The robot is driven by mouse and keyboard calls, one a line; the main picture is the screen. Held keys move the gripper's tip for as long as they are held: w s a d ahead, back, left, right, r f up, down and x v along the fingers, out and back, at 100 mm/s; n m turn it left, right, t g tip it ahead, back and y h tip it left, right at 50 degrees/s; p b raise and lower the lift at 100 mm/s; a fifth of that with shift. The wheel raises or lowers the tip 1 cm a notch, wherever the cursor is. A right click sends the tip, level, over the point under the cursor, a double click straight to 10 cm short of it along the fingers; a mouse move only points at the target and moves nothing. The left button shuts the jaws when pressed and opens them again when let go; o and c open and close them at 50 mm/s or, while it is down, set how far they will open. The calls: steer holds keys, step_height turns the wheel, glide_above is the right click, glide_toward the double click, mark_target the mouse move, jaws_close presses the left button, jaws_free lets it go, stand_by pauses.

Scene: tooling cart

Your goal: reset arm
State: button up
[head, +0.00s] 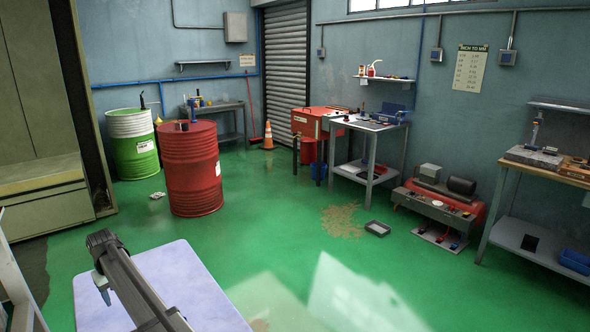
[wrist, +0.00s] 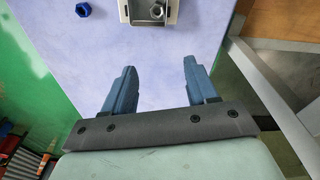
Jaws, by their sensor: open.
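My gripper (wrist: 160,67) shows in the wrist view with its two blue fingers spread wide apart. Nothing is between them, only the pale lavender tabletop (wrist: 155,48) behind.
A red drum (head: 190,170) and a green-and-white drum (head: 132,145) stand beyond the table. A white-topped workbench (head: 350,123) and a red machine (head: 437,205) stand by the right wall. A small grey tray (head: 377,228) lies on the green floor, which is mostly clear.

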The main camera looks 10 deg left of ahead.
steer(key=s+d+f+m+g+h, duration=0.1)
steer(key=s+d+f, duration=0.4)
steer(key=d+f, duration=0.8)
steer(key=s+d+f+m, duration=0.3)
steer(key=d+f, duration=0.5)
steer(key=d, duration=1.2)
steer(key=s+d+f+g+h, duration=0.1)
steer(key=s+d+f, duration=0.5)
steer(key=d+f, duration=0.7)
steer(key=s+d+f+m+g, duration=0.1)
steer(key=s+d+f+m, duration=0.1)
steer(key=s+d, duration=0.5)
steer(key=s+d+f+m+g, duration=0.2)
steer(key=s+d, duration=0.6)
steer(key=d, duration=0.8)
steer(key=s+d+f+m+g+y, duration=0.1)
steer(key=s+d+f+m+g, duration=0.1)
steer(key=s+d, duration=0.6)
steer(key=d+f+m, duration=0.1)
steer(key=d, duration=0.3)
steer(key=shift+f+m, duration=0.3)
steer(key=shift+f, duration=0.05)
